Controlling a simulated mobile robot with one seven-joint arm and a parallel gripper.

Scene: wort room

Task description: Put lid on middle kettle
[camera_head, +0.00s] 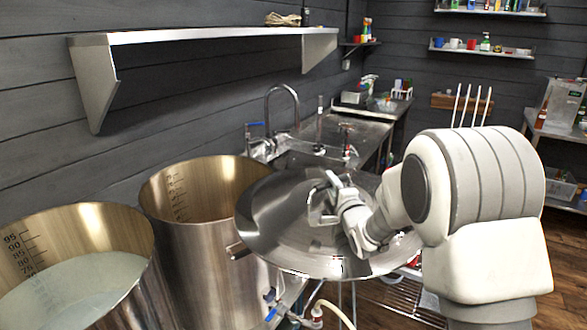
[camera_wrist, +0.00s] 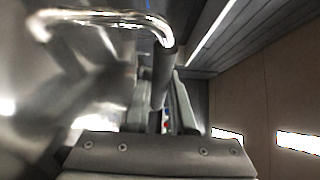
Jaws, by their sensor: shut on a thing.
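The lid (camera_head: 285,225) is a wide, round, shiny metal disc with a bent-bar handle. It is held tilted to the right of the middle kettle (camera_head: 210,265) and overlaps part of its right side in the head view. That kettle is a tall steel pot with its top open and scale marks inside. My gripper (camera_head: 328,200) is shut on the lid's handle. In the wrist view, the handle (camera_wrist: 110,17) runs across the top and bends down between the fingers (camera_wrist: 165,95). The lid's surface (camera_wrist: 50,80) fills the left side there, blurred.
Another open kettle (camera_head: 140,300) with pale liquid stands at the front left, close beside the middle one. A wall shelf (camera_head: 200,36) hangs above the kettles. A sink tap (camera_head: 283,92) and steel counter lie behind the lid. Valves and a hose (camera_head: 335,308) are below it.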

